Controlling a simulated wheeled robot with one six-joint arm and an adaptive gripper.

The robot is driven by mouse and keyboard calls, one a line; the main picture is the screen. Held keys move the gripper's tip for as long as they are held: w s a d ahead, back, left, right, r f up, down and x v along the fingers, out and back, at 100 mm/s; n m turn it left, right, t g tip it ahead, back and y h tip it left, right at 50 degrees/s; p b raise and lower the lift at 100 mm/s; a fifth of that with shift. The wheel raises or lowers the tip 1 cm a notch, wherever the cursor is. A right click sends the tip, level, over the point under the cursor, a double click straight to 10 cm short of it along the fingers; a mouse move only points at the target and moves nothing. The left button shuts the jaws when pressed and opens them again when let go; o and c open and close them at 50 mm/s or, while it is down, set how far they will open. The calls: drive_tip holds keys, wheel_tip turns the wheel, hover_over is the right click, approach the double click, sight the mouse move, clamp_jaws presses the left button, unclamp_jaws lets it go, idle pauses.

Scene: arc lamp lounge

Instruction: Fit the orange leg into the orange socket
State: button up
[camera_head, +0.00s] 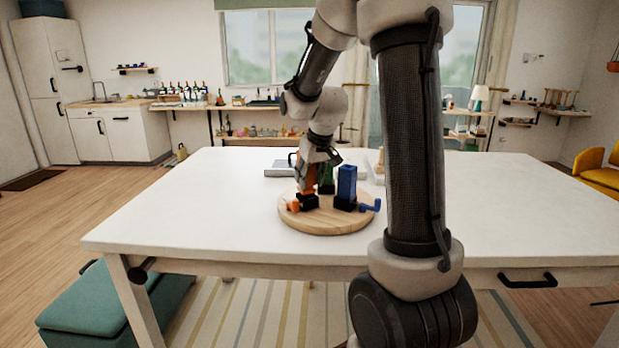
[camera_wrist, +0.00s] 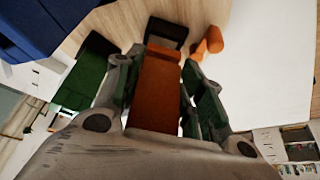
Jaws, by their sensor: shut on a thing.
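My gripper (camera_head: 318,158) is shut on the orange leg (camera_head: 308,182), a square bar. The leg stands close to upright over the left part of a round wooden board (camera_head: 325,226). In the wrist view the orange leg (camera_wrist: 157,92) lies between my fingers (camera_wrist: 160,70). Its far end meets a black square socket (camera_wrist: 167,30), with an orange tab (camera_wrist: 209,41) beside it. The black socket (camera_head: 308,202) and orange tab (camera_head: 293,206) also show in the head view. I cannot tell how deep the leg sits in the socket.
A blue leg (camera_head: 347,183) stands in a black socket with a blue tab (camera_head: 371,206) on the right of the board. A green leg (camera_head: 327,180) stands behind. A grey item (camera_head: 280,169) lies behind the board. The white table (camera_head: 180,215) is clear at left.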

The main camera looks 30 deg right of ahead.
sight(309, 190)
drive_tip(key=shift+f, duration=1.85)
drive_tip(key=o, duration=1.4)
drive_tip(key=v, duration=1.2)
drive_tip(key=shift+n, duration=0.4)
drive_tip(key=shift+s+a+r, duration=0.2)
drive_tip(key=shift+s+a, duration=0.9)
drive_tip(key=shift+s, duration=2.85)
drive_tip(key=shift+s+a+r, duration=0.2)
drive_tip(key=shift+s+a, duration=0.95)
drive_tip(key=shift+s, duration=2.85)
drive_tip(key=shift+s+a+r, duration=0.2)
drive_tip(key=shift+s+a, duration=0.9)
drive_tip(key=shift+s, duration=2.85)
